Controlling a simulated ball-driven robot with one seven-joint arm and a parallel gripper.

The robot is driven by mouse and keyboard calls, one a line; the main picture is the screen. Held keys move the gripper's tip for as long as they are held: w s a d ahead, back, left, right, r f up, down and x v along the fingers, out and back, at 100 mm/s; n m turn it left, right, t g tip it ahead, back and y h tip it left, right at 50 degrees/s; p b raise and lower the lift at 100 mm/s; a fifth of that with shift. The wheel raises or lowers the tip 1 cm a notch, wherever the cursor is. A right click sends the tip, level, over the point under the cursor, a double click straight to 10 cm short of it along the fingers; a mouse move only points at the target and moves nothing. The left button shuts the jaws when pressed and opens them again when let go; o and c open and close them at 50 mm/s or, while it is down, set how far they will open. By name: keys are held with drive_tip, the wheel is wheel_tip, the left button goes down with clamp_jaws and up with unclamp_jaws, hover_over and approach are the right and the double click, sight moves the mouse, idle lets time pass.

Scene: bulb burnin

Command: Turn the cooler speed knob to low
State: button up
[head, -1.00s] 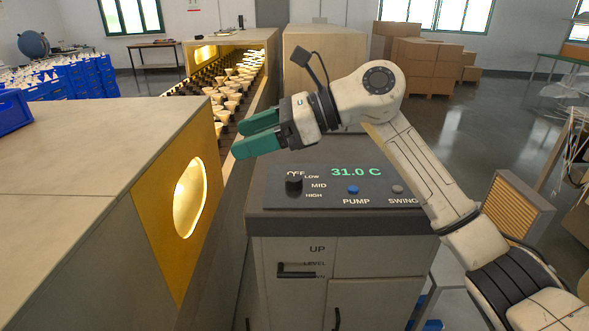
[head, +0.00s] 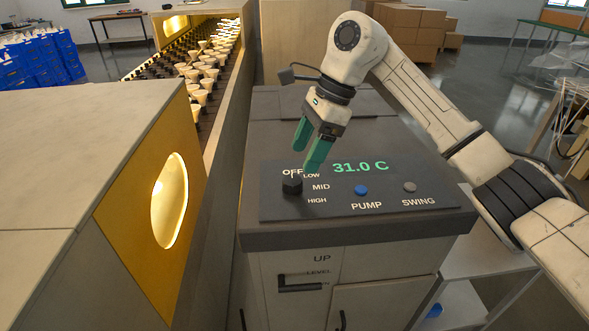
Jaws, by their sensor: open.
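The cooler speed knob (head: 292,185) is a small black knob at the left of the cooler's dark control panel (head: 330,208). The labels OFF, LOW, MID and HIGH stand around its top and right side. A small light mark shows at its top, toward OFF; its exact setting is hard to tell. My gripper (head: 307,158) has green fingers and is open and empty. It points down just above and behind the knob, apart from it as far as I can see. One fingertip covers part of the panel near LOW.
A blue PUMP button (head: 361,190) and a grey SWING button (head: 410,187) sit to the right on the panel. A display (head: 360,167) reads 31.0 C. A long conveyor with bulbs (head: 200,75) runs at the left, beside a box with a yellow panel (head: 125,205).

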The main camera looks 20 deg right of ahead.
sight(294, 180)
drive_tip(key=shift+p+x, duration=0.5)
drive_tip(key=shift+x, duration=2.6)
drive_tip(key=shift+s+a, duration=0.1)
drive_tip(key=c, duration=1.1)
drive_tip(key=shift+o, duration=0.2)
drive_tip(key=m+t+b, duration=0.1)
drive_tip(key=m, duration=0.2)
drive_tip(key=shift+s+f+m+b, duration=0.1)
drive_tip(key=shift+m+b, duration=0.3)
drive_tip(key=m+t+b, duration=0.1)
drive_tip(key=m, duration=0.1)
drive_tip(key=m+h+b, duration=0.1)
drive_tip(key=m, duration=0.1)
drive_tip(key=shift+s+m+t+h, duration=0.1)
drive_tip(key=shift+m+t+h, duration=0.2)
drive_tip(key=shift+m+t, duration=0.1)
drive_tip(key=shift+a, duration=0.1)
